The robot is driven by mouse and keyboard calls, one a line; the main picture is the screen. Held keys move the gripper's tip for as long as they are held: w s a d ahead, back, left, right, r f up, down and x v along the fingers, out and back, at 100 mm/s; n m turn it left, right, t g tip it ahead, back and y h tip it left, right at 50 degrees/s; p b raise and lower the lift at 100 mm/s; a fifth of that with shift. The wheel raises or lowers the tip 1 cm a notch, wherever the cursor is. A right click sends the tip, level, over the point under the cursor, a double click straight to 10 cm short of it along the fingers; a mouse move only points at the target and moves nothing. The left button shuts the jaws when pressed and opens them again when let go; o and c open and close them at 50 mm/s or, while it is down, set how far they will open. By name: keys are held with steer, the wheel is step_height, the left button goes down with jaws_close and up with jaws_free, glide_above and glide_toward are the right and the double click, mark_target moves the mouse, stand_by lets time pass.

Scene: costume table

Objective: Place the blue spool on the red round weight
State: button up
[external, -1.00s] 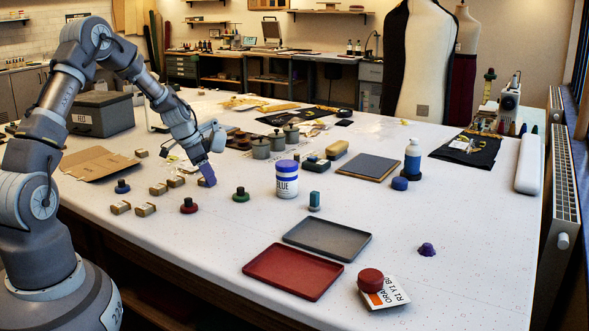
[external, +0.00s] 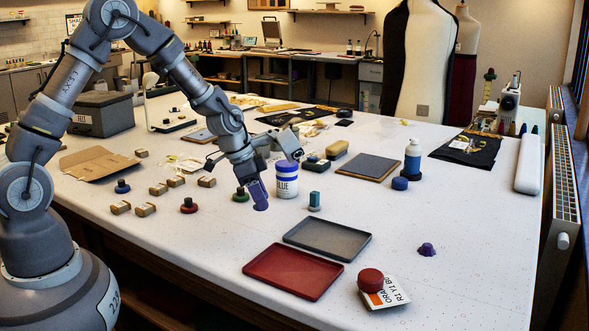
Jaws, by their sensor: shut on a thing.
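My gripper (external: 259,200) points down above the table near the white tub. It is shut on a blue-violet piece, apparently the blue spool (external: 258,190); the fingers and the spool are hard to tell apart at this size. The spool appears held above the table, left of and in front of the tub. A plain red round weight (external: 370,279) sits on a printed white and orange card at the front right, well away from my gripper. Another red round piece with a black knob (external: 189,207) stands at the left.
A grey tray (external: 328,239) and a red tray (external: 293,272) lie between my gripper and the card (external: 395,293). A purple knobbed piece (external: 427,250) stands farther right.

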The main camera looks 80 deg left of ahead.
steer(key=w+d+r+m+h+p, duration=0.1)
steer(key=d+r+m, duration=0.1)
steer(key=d, duration=1.1)
steer(key=w+d+r+m+p, duration=0.1)
steer(key=w+d, duration=0.1)
steer(key=d, duration=1.1)
glide_above(380, 275)
steer(key=s, duration=0.2)
steer(key=shift+w+a+f, duration=0.1)
steer(key=shift+a+f, duration=0.2)
steer(key=shift+f, duration=0.5)
steer(key=shift+w+f+b, duration=0.1)
steer(key=shift+f+b, duration=0.5)
steer(key=shift+f, duration=1.1)
steer(key=shift+f, duration=0.15)
steer(key=o, duration=1)
